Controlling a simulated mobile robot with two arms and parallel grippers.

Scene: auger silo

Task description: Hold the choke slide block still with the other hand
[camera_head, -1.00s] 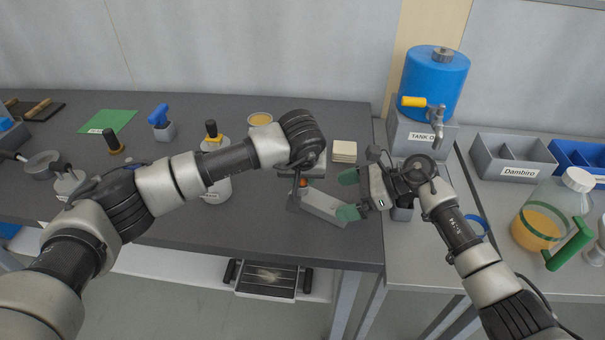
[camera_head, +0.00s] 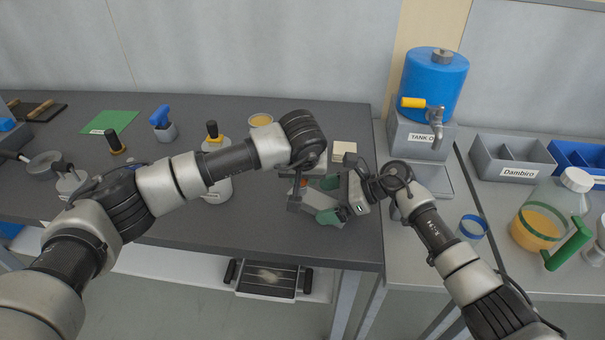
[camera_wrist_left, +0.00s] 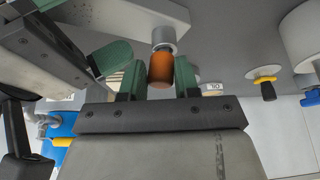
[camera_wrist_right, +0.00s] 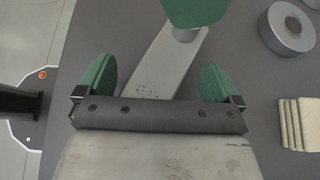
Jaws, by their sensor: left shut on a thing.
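A long grey block (camera_head: 316,202), which I take to be the choke slide block, juts out over the dark table; it also shows in the right wrist view (camera_wrist_right: 158,62). An orange knob (camera_wrist_left: 160,72) sits on a silver post (camera_wrist_left: 161,38) at the block. My left gripper (camera_head: 303,181) is shut on the orange knob, its green pads at both sides. My right gripper (camera_head: 331,199) is open, with its green pads on either side of the block and gaps visible in the right wrist view (camera_wrist_right: 157,80). The gripper hides part of the block in the head view.
A stack of beige tiles (camera_head: 344,151) and a round grey piece with a hole (camera_wrist_right: 288,28) are close by. The blue tank (camera_head: 434,83) with its tap stands behind my right arm. The table front is clear.

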